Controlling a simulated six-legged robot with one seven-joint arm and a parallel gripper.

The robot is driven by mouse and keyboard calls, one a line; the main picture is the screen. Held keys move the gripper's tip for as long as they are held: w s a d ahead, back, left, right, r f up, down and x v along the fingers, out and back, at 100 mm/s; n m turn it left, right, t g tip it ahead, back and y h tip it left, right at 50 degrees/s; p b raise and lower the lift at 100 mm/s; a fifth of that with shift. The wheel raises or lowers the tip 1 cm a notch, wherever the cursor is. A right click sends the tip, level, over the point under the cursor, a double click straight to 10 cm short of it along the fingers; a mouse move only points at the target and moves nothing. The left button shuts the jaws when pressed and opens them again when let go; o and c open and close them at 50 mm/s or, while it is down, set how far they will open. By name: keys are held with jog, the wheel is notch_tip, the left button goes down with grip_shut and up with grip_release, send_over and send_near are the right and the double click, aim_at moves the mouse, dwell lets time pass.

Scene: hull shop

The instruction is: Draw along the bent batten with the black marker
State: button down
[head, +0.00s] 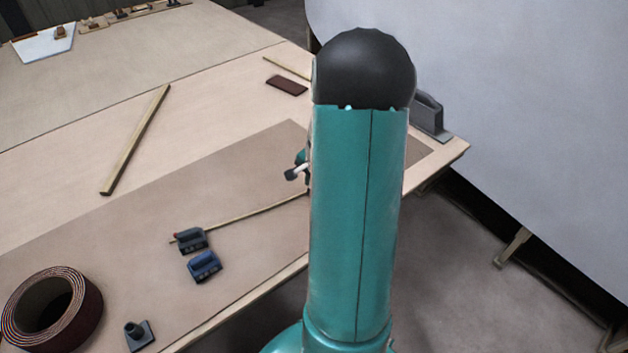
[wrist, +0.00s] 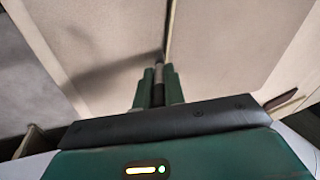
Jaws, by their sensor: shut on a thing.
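The bent batten (head: 255,213) is a thin pale strip on the brown sheet. It curves up to the right until my arm hides it. In the wrist view a thin strip, seemingly the batten (wrist: 171,28), runs from the top edge down to the marker's end. My gripper (wrist: 158,74) is shut on the black marker (wrist: 158,92), a dark rod with a grey band between the green fingers. Whether the tip touches the sheet or the batten I cannot tell. In the head view my arm hides most of the gripper.
A dark weight (head: 191,240) sits at the batten's left end, with a blue weight (head: 205,266) just below. A coiled roll (head: 88,318) and a small dark tool (head: 139,337) are nearer. A straight wooden strip (head: 135,140), a dark red block (head: 286,86) and a grey block (head: 427,116) lie farther back.

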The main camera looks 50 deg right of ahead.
jog(key=shift+w+a, duration=0.2)
jog(key=shift+a, duration=0.4)
jog(key=shift+w+a, duration=0.2)
jog(key=shift+a, duration=0.3)
jog(key=shift+a, duration=0.1)
jog(key=shift+w+a, duration=0.2)
jog(key=shift+a, duration=0.3)
jog(key=shift+w+a, duration=0.25)
jog(key=shift+a, duration=0.4)
jog(key=shift+a, duration=0.2)
